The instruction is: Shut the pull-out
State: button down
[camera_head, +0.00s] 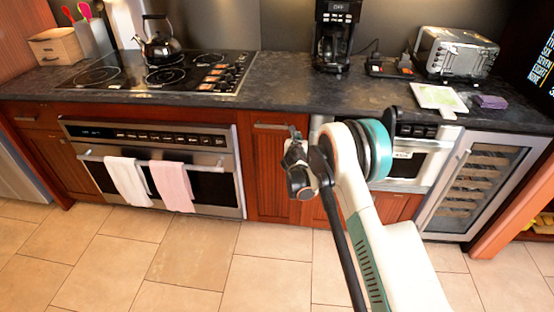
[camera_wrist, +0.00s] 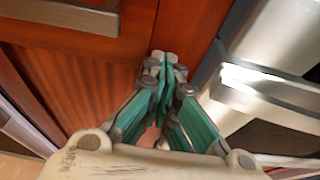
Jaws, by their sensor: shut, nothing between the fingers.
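The pull-out is the silver microwave drawer (camera_head: 408,168) under the counter, right of the wooden cabinet. My arm hides its left part, and how far it stands out is hard to tell. Its metal front and dark window show at the right of the wrist view (camera_wrist: 262,92). My gripper (camera_head: 294,158) is in front of the wooden cabinet, left of the drawer. In the wrist view its teal fingers (camera_wrist: 166,62) are shut together and empty, pointing at the wood beside the drawer. I cannot tell whether the tips touch the wood.
A wooden cabinet door (camera_head: 268,185) stands between the drawer and the oven (camera_head: 220,170), which has two towels on its handle. A wine cooler (camera_head: 478,185) stands right of the drawer. The dark counter (camera_head: 285,95) runs above. The tiled floor (camera_head: 190,255) in front is clear.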

jog(key=s, duration=1)
jog(key=shift+a, duration=0.2)
dwell(0.5)
jog(key=s+d+r+m+g, duration=0.1)
jog(key=s+d+r+m, duration=0.45)
jog(key=r, duration=0.25)
jog(key=s+d+r+m+g+h, duration=0.1)
jog(key=s+d+r+m, duration=0.3)
jog(key=r+m, duration=0.3)
jog(key=s+d+r+m+g, duration=0.2)
jog(key=s+d+r+m, duration=0.25)
jog(key=r, duration=0.45)
jog(key=s+d+m+g+y, duration=0.1)
jog(key=s+d+m, duration=0.1)
jog(key=s+m, duration=0.7)
jog(key=s+d+r+m+g, duration=0.1)
jog(key=s+m, duration=0.8)
jog(key=s, duration=1.7)
jog(key=shift+s+d+r+g+y, duration=0.2)
jog(key=shift+d+g+y, duration=0.2)
jog(key=shift+d+g, duration=0.5)
